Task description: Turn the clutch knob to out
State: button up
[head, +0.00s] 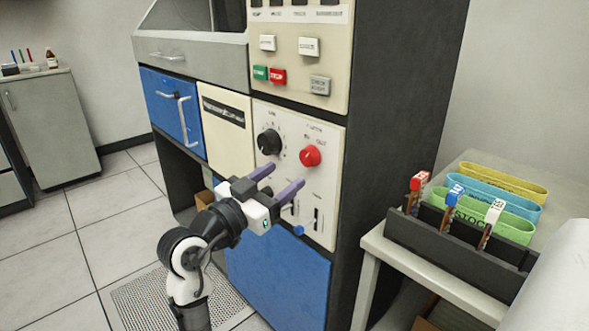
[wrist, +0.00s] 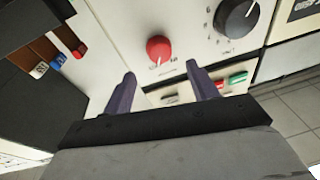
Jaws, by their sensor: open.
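The red clutch knob (head: 310,156) sits on the cream control panel (head: 332,190), below small printed lettering and to the right of a larger black knob (head: 268,142). The red knob also shows in the wrist view (wrist: 159,49), just beyond the fingertips, with a pale mark on its edge towards the lettering. Its exact setting is too small to tell. My gripper (head: 285,176) is open and empty, its two purple fingers pointing at the panel just below the red knob. In the wrist view the fingers (wrist: 161,72) are spread apart, with the knob apart from them.
Slots and sliders (head: 317,217) lie below the knob, close to my gripper. Push buttons (head: 277,75) are above. Floor at left is clear.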

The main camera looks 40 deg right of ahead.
jog(key=v, duration=0.7)
jog(key=shift+a, duration=0.25)
